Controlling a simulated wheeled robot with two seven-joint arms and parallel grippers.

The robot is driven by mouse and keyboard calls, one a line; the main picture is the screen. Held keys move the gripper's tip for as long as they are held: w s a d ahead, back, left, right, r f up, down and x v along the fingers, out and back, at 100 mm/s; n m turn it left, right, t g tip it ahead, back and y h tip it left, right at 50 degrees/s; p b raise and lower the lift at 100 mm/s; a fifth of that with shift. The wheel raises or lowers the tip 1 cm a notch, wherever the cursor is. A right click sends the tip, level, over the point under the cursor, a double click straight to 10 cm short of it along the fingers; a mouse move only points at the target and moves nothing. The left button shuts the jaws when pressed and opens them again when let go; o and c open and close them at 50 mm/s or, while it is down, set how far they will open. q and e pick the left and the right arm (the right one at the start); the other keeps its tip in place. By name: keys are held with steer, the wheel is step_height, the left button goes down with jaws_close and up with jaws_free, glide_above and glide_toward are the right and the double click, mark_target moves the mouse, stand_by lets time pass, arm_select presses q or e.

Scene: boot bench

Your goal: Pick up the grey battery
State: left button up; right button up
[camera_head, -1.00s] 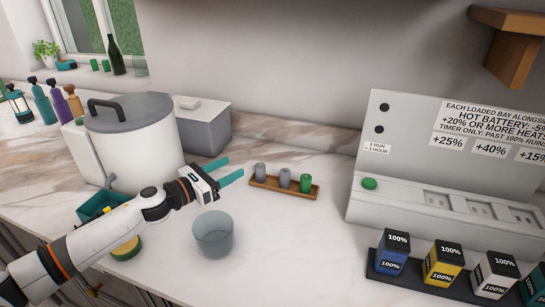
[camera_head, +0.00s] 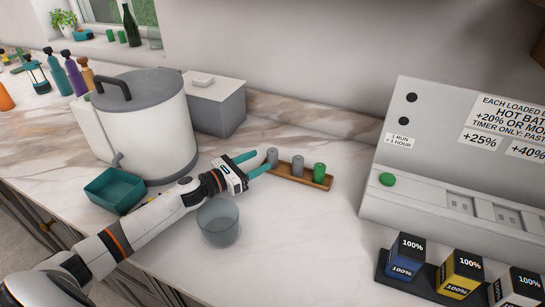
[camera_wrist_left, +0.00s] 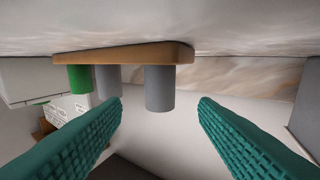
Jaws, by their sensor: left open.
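Two grey cylinders, the likely grey batteries, stand upright in a small wooden tray (camera_head: 300,176) with a green cylinder (camera_head: 320,173). The left grey cylinder (camera_head: 272,157) is at the tray's left end; the other grey cylinder (camera_head: 298,166) stands in the middle. My left gripper (camera_head: 263,160) is open and empty, its teal fingers pointing at the left grey cylinder. In the left wrist view, which is upside down, this cylinder (camera_wrist_left: 160,90) appears between the fingertips, just beyond them; I see no contact. My right gripper is not in view.
A clear cup (camera_head: 218,222) stands just below my left gripper. A big white pot (camera_head: 148,125) and a teal bin (camera_head: 115,188) are to the left. A grey panel (camera_head: 430,140) and several blocks marked 100% (camera_head: 402,258) are to the right. The counter before the tray is clear.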

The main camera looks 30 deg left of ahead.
mark_target(268, 156)
arm_select(q)
steer(key=p+x, duration=0.1)
steer(key=x, duration=0.5)
steer(key=shift+w+d+p, duration=0.1)
steer(key=shift+w+p, duration=0.05)
steer(key=shift+p, duration=0.15)
steer(key=c, duration=1.1)
steer(key=shift+r, duration=0.1)
step_height(268, 156, up, 10)
steer(key=shift+f, duration=0.15)
